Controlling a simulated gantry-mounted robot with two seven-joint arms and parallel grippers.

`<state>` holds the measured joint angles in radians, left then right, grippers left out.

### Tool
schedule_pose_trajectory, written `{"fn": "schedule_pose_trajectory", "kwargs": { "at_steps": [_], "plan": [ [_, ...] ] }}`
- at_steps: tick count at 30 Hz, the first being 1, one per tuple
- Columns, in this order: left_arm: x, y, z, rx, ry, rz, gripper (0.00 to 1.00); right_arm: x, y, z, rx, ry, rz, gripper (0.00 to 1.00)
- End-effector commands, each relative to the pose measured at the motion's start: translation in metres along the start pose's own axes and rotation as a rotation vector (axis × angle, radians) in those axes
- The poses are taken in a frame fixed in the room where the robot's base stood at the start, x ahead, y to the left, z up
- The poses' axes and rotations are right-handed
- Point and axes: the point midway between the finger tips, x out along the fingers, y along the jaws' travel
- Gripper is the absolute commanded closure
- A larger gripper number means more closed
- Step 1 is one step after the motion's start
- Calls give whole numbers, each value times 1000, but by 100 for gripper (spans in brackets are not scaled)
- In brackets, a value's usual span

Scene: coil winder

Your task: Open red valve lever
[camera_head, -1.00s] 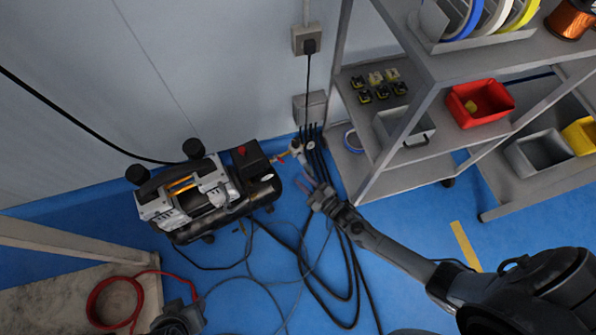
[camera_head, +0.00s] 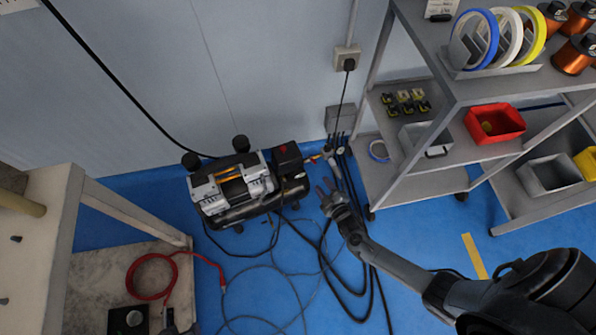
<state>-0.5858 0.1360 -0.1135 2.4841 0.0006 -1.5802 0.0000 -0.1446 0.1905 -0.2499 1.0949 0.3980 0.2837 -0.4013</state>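The air compressor (camera_head: 240,190) stands on the blue floor against the wall. A small red lever (camera_head: 314,157) shows beside the brass fitting on its right end; its exact position is too small to tell. My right gripper (camera_head: 326,187) is just below and slightly right of the lever in the picture, apart from it.
Black hoses (camera_head: 340,270) run down the wall and across the floor near my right arm. A grey shelf rack (camera_head: 430,175) with a red bin (camera_head: 494,122) stands at right. A workbench (camera_head: 30,230) and a coiled red hose (camera_head: 150,275) are at left.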

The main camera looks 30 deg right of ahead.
Motion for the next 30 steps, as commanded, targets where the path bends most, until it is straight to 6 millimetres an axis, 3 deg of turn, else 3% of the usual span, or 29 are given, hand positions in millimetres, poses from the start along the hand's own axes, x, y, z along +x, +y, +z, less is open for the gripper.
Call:
{"fn": "schedule_pose_trajectory", "kwargs": {
  "at_steps": [18, 24, 30],
  "plan": [
    [49, 9, 12, -12, 5, 17, 57, 86, 2, 7, -11, -14, 7, 61],
    [57, 7, 15, -6, 3, 11, 57, 102, 4, 6, -11, -16, 7, 61],
    [58, 7, 16, -3, 3, 10, 57, 106, 4, 5, -11, -16, 6, 61]
  ]
}}
